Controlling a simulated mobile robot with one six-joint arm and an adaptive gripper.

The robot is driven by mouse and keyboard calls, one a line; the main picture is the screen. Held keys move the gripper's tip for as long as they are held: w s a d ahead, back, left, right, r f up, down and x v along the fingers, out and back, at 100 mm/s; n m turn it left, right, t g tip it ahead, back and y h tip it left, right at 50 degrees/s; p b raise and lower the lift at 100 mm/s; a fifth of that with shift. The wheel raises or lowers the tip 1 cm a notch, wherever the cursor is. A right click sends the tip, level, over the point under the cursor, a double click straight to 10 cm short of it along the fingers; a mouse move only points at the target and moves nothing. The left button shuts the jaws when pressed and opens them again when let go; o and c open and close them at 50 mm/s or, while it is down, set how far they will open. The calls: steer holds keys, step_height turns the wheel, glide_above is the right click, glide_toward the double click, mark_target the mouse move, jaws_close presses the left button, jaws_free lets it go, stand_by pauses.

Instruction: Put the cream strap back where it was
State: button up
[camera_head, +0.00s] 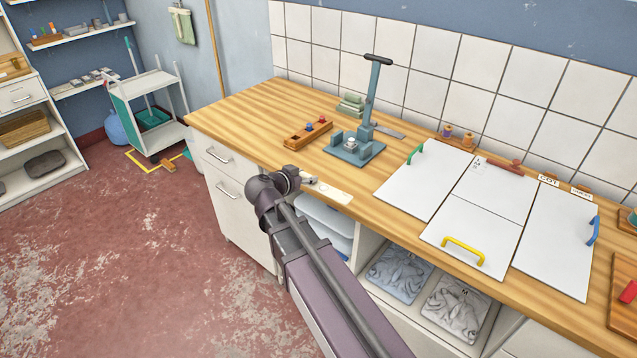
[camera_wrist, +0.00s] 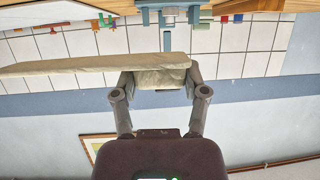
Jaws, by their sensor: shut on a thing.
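The cream strap (camera_head: 330,191) shows in the head view as a pale flat strip at the counter's front edge, reaching right from my gripper (camera_head: 298,179). In the wrist view the strap (camera_wrist: 85,66) runs from between the fingers out to the left edge of the picture. My gripper (camera_wrist: 160,78) is shut on one end of it, with a finger on each side. I cannot tell whether the strap touches the counter. My arm hides part of the counter front.
On the wooden counter (camera_head: 245,108), a blue lever press (camera_head: 355,150) stands behind the strap. A wooden block with knobs (camera_head: 308,132) is left of it, and white panels (camera_head: 425,180) with coloured handles lie right. Open shelves with grey bundles (camera_head: 400,274) are below. The counter's left end is clear.

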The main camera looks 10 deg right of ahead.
mark_target(312, 185)
steer(key=shift+m+g+h, duration=0.4)
steer(key=shift+m+g, duration=0.1)
steer(key=d+f+b, duration=0.1)
steer(key=s+d+f+b, duration=0.1)
steer(key=shift+d+f, duration=0.35)
steer(key=shift+d, duration=0.05)
steer(key=w, duration=0.5)
steer(key=w+f, duration=0.1)
steer(key=w, duration=0.3)
steer(key=w+b, duration=0.1)
steer(key=w, duration=0.4)
steer(key=shift+w+a+f, duration=0.15)
steer(key=shift+w+a, duration=0.15)
steer(key=shift+w, duration=0.05)
steer(key=shift+w, duration=0.1)
steer(key=shift+w, duration=0.25)
steer(key=shift+w+f+b, duration=0.2)
steer(key=shift+f+b, duration=0.3)
steer(key=shift+b, duration=0.05)
steer(key=shift+w+f+b, duration=0.15)
steer(key=shift+f+b, duration=0.3)
steer(key=shift+b, duration=0.05)
steer(key=shift+f+b, duration=0.9)
steer(key=shift+f, duration=0.15)
